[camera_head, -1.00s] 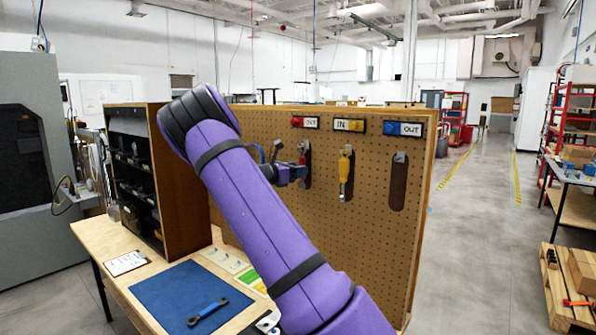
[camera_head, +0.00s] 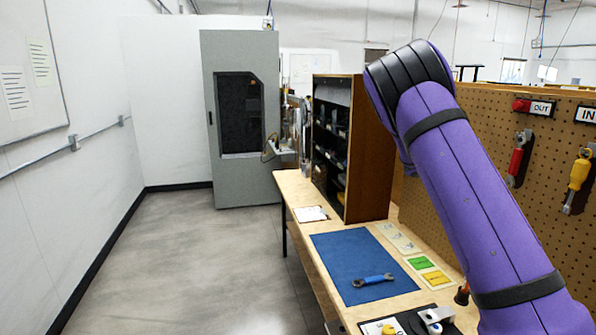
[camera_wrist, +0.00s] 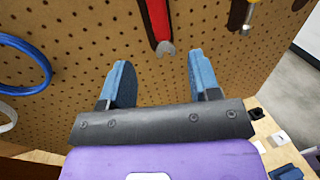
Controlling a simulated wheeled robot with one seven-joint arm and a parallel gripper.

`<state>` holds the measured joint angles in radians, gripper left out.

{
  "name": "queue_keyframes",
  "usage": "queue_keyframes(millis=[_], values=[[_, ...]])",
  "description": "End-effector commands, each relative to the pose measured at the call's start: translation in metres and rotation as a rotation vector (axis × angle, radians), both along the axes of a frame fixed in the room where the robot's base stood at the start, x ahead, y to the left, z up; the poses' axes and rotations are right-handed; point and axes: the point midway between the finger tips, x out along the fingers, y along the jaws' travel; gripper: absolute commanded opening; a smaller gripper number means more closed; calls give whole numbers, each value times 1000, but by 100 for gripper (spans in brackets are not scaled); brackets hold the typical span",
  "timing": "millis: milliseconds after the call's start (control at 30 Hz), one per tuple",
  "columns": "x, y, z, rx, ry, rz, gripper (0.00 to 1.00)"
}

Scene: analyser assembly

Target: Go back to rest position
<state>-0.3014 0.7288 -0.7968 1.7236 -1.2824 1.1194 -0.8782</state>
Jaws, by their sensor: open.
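My gripper (camera_wrist: 158,85) shows in the wrist view with its two blue fingers apart and nothing between them. It faces the pegboard (camera_wrist: 90,50). A red-handled wrench (camera_wrist: 157,22) hangs on the board just beyond the fingertips, apart from them. In the head view my purple arm crosses the right side and hides the gripper.
A wooden workbench (camera_head: 295,187) holds a blue mat (camera_head: 345,265) with a blue wrench (camera_head: 373,280) on it. A shelf unit (camera_head: 370,150) stands at the bench's back. A grey cabinet (camera_head: 225,180) stands behind. The floor (camera_head: 200,270) at left is clear.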

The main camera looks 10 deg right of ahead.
Motion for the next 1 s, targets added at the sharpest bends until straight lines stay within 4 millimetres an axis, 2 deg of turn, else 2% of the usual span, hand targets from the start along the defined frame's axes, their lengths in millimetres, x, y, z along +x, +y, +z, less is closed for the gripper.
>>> queue_keyframes(millis=[200, 433, 767, 1000], values=[[-34, 5, 1, 142, -165, -53, 57], [-84, 32, 0, 375, -442, -149, 57], [-148, 93, 11, 674, -806, -300, 57], [-195, 148, 27, 869, -1040, -415, 57]])
